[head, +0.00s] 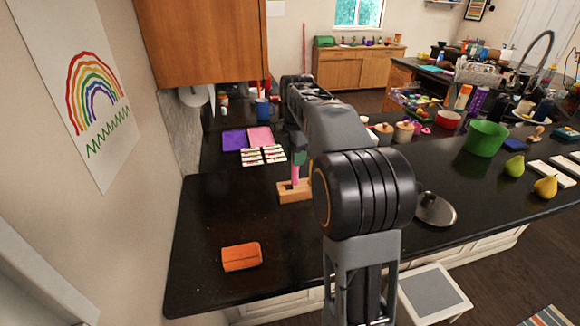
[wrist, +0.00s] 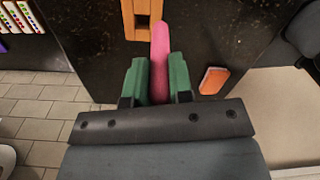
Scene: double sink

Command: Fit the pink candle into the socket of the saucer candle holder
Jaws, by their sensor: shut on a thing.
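The pink candle (head: 295,173) is held upright between the green fingers of my gripper (head: 298,150). In the wrist view the candle (wrist: 160,52) sticks out beyond the fingertips of my gripper (wrist: 158,82), which is shut on it. Its lower end is at a wooden block with openings (head: 293,196); I cannot tell whether it is inside an opening or just above. A round grey metal dish (head: 436,211), likely the saucer candle holder, lies on the counter to the right, near its front edge. Its socket is not clear, and my arm stands close to it.
An orange block (head: 241,257) lies at the front left of the black counter. Purple and pink trays (head: 234,140) and white racks (head: 252,157) lie behind the wooden block. The left counter is mostly clear.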

